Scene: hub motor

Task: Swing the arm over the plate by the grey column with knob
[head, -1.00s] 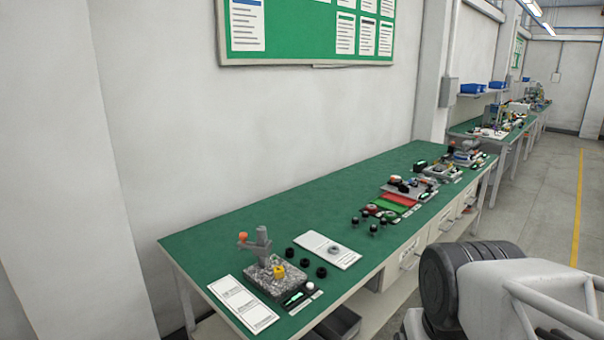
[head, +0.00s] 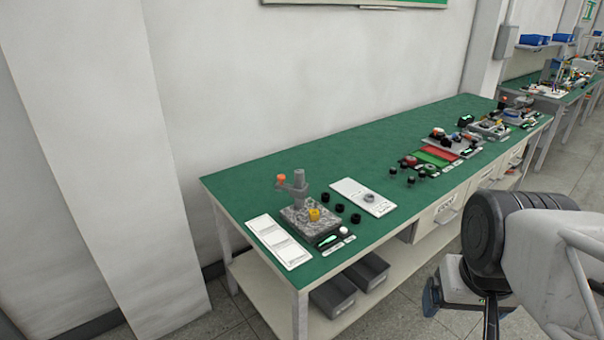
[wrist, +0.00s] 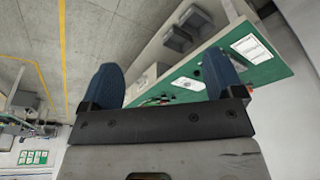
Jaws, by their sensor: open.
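The grey column (head: 299,181) stands upright at the back of a speckled stone plate (head: 320,227) on the near-left end of the green bench. A short grey arm (head: 290,187) sticks out from the column to the left, off the plate, with an orange knob (head: 281,179) at its end. A yellow part (head: 314,214) sits on the plate. My gripper (wrist: 164,82) is open and empty, its two blue fingers wide apart. It is far from the column, off the bench's front side. The column cannot be made out in the wrist view.
A white sheet (head: 279,242) lies left of the plate, and several black knobs (head: 340,208) lie to its right. A white card with a grey ring (head: 363,196) is farther right. Grey bins (head: 333,298) stand on the lower shelf. The bench's back left is clear.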

